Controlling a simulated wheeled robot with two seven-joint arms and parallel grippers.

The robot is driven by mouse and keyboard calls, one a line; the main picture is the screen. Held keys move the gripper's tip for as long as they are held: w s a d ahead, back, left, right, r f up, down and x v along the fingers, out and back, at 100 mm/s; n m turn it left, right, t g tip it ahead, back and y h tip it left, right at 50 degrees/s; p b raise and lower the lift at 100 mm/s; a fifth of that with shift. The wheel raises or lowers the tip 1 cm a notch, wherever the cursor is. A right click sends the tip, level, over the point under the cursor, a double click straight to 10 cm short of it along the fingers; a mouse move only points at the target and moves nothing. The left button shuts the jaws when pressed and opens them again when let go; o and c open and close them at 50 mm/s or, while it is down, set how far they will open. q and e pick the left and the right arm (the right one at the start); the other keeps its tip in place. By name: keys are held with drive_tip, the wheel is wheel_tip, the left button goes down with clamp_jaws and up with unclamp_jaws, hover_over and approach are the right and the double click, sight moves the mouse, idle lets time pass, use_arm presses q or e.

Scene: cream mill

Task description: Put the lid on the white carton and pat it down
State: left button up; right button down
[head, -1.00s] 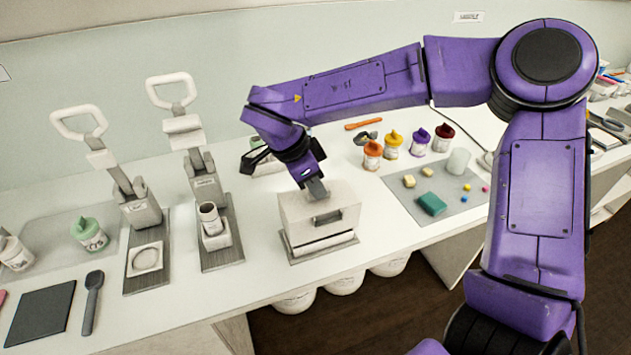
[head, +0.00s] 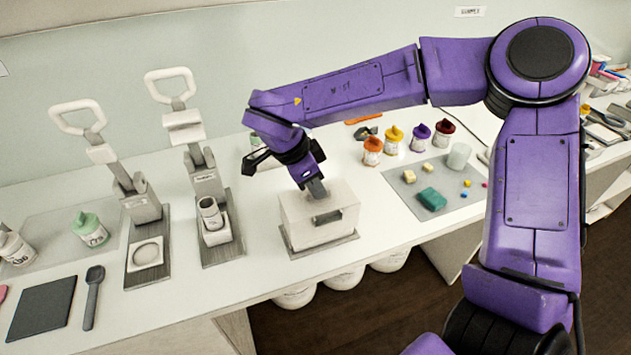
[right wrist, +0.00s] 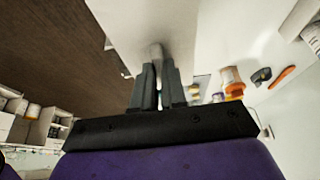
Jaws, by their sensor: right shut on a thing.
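My right gripper (head: 317,189) points down at the top of a pale, box-shaped lid (head: 305,214) with a slot in its front. The fingers are shut, and in the right wrist view (right wrist: 158,68) they close on a small pale grip on the lid. The lid sits level and low over a grey base plate (head: 325,246). It covers the white carton, so I cannot make out the carton separately. My left gripper is not in view.
Two lever presses (head: 137,200) (head: 205,185) stand left of the lid. On the right, a grey mat (head: 405,190) holds a teal block (head: 432,198) and small pieces. Several colored-lid jars (head: 372,150) stand behind it. The counter's front edge runs just before the lid.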

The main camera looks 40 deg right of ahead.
drive_tip(key=shift+f, duration=0.1)
idle(0.5)
drive_tip(key=shift+f, duration=0.3)
drive_tip(key=shift+f+p, duration=0.35)
drive_tip(key=shift+p, duration=0.05)
idle(0.4)
unclamp_jaws()
idle(0.3)
drive_tip(key=shift+r, duration=0.1)
wheel_tip(320, 180, up, 7)
drive_tip(key=p, duration=0.8)
drive_tip(key=shift+p, duration=0.3)
